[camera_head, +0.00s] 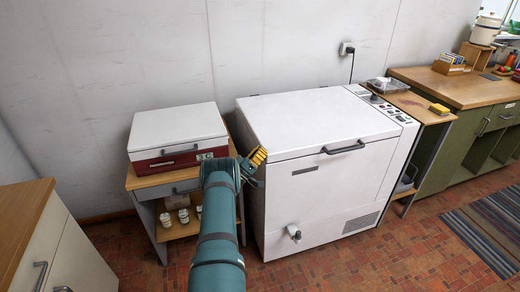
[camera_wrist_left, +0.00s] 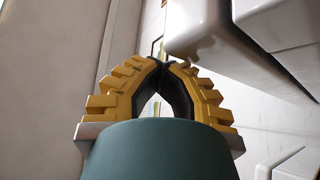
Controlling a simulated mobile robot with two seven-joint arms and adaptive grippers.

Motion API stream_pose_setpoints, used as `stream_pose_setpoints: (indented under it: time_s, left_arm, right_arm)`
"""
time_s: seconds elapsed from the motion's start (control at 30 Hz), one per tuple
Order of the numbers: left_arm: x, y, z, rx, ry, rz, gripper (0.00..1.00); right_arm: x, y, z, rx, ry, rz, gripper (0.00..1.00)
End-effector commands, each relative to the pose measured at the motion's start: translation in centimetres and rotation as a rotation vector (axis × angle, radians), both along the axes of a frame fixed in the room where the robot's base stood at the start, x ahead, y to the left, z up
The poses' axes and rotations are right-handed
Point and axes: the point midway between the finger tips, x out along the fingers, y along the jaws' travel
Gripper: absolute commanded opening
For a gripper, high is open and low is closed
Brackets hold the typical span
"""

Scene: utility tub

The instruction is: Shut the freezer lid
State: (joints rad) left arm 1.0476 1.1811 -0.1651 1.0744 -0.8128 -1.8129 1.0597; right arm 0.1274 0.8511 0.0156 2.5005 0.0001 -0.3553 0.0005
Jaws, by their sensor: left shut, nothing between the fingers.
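The white chest freezer (camera_head: 325,190) stands against the wall in the middle of the head view. Its white lid (camera_head: 315,118) lies about flat on the body, with a dark handle (camera_head: 344,147) on the front edge; no clear opening shows. My left gripper (camera_head: 260,156) is shut and empty, near the freezer's left front upper corner; I cannot tell whether it touches. In the left wrist view its yellow fingers (camera_wrist_left: 163,62) meet at the tips, close to a white rounded corner. My right gripper is not in view.
A red-and-white box (camera_head: 180,135) with a flat white lid sits on a small wooden stand to the left. A control panel (camera_head: 387,106) and a side shelf (camera_head: 415,104) adjoin the freezer's right. A wooden counter (camera_head: 455,87) stands farther right. The tiled floor in front is clear.

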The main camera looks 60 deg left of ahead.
Motion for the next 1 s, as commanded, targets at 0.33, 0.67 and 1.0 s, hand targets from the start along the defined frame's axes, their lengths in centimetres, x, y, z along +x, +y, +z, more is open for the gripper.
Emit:
stream_pose_setpoints:
  time_s: [0.33,0.67,1.0]
  left_arm:
    - [0.2,-0.7,-1.9,-0.028,0.032,-0.014,0.0]
    - [-3.4,-0.6,-3.6,-0.021,0.024,-0.007,0.0]
    - [-8.9,-0.7,-6.1,-0.003,0.003,0.001,0.0]
  right_arm:
    - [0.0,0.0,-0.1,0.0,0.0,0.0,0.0]
    - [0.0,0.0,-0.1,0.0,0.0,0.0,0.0]
    - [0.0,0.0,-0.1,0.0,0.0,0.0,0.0]
